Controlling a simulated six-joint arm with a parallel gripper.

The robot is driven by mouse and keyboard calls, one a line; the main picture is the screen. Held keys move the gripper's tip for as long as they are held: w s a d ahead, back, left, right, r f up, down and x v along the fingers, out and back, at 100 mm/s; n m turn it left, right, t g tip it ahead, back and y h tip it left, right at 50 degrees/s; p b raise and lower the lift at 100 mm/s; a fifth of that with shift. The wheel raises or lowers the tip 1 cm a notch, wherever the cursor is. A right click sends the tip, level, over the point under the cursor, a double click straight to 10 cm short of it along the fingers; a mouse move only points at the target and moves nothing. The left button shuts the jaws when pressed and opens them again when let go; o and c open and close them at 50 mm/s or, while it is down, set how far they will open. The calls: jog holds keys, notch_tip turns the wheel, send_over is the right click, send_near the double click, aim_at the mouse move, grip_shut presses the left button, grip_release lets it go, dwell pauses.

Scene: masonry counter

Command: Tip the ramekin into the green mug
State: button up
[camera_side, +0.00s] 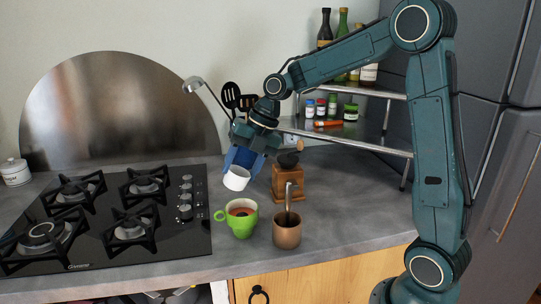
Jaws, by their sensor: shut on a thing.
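The white ramekin (236,178) is held up by my gripper (243,164), whose blue fingers are shut on it. It is tilted, and hangs above and a little behind the green mug. The green mug (242,226) stands upright on the counter, its handle to the left. Something reddish shows inside the mug's mouth. I cannot see what is inside the ramekin, and no stream shows between the two.
A copper-brown mug (287,236) with a spoon in it stands just right of the green mug. A wooden grinder (289,184) is behind it. The black gas hob (110,220) fills the left. Counter (355,215) to the right is clear.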

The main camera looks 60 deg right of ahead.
jog(key=shift+w+a+r+g+h, duration=0.1)
jog(key=shift+r+g+h, duration=0.2)
jog(key=shift+g+h, duration=0.55)
jog(key=shift+w+a+r+g+h, duration=0.1)
jog(key=shift+r+g+h, duration=0.15)
jog(key=shift+g+h, duration=0.55)
jog(key=shift+w+r, duration=0.1)
